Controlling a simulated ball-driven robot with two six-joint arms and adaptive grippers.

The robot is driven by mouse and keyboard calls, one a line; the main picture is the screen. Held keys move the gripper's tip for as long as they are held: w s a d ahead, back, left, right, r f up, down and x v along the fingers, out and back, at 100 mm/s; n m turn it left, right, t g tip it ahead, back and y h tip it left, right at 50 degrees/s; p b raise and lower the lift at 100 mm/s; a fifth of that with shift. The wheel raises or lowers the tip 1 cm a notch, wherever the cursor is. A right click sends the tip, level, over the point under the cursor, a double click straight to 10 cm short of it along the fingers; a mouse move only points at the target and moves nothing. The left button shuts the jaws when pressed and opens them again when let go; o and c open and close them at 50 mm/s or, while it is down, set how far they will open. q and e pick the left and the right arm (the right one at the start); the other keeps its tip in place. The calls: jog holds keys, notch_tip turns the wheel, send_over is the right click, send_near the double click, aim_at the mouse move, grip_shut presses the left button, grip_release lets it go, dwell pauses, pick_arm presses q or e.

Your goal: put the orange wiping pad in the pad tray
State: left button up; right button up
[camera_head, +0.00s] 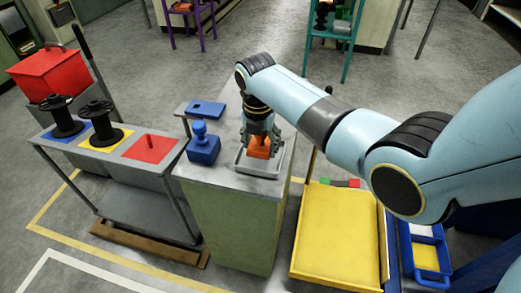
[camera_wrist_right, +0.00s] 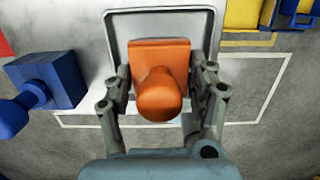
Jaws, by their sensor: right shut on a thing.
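The orange wiping pad (camera_head: 259,147) has a block base and a rounded knob. It also shows in the right wrist view (camera_wrist_right: 158,60), between the fingers of my right gripper (camera_wrist_right: 165,88). My right gripper (camera_head: 260,138) is shut on the pad and points down. The pad tray (camera_head: 243,168) is a shallow grey-white tray on the counter, and its rim (camera_wrist_right: 112,22) shows around the pad in the wrist view. The pad is over or in the tray; I cannot tell whether it touches the tray floor. My left gripper is not in view.
A blue knobbed pad (camera_head: 203,148) stands left of the tray on the counter (camera_head: 225,178). A blue plate (camera_head: 206,108) lies behind it. A cart (camera_head: 110,160) with black spools and coloured squares stands to the left. A yellow-topped table (camera_head: 338,235) stands to the right.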

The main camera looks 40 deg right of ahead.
aim_at(260, 149)
jog(key=shift+f, duration=1.3)
jog(key=shift+f, duration=0.1)
jog(key=o, duration=0.8)
jog(key=shift+o, duration=0.2)
jog(key=shift+r, duration=0.45)
notch_tip(260, 149, up, 11)
jog(key=s+a+p, duration=0.1)
jog(key=shift+r, duration=0.15)
jog(key=shift+s, duration=0.1)
